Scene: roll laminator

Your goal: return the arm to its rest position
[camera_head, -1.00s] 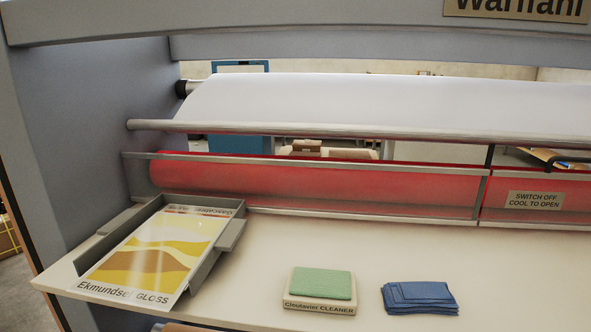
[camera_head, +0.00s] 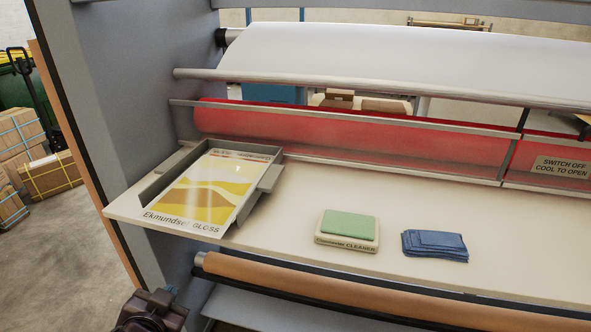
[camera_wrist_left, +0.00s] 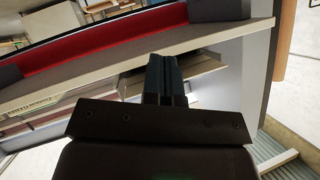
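My left gripper (camera_wrist_left: 164,62) shows in the left wrist view with its two dark fingers together and nothing visible between them. In the head view a dark part of my left arm's end (camera_head: 150,312) shows at the bottom left, below and in front of the work table's edge and clear of the objects on it. The fingertips are hard to make out there. My right arm and gripper are not in view.
The laminator's cream table (camera_head: 300,190) holds a grey tray (camera_head: 268,180) with a gloss sheet (camera_head: 205,190), a green-topped cleaner pad (camera_head: 348,224) and folded blue cloths (camera_head: 436,245). A brown roll (camera_head: 340,285) runs below. Boxes (camera_head: 50,172) stand on the floor at left.

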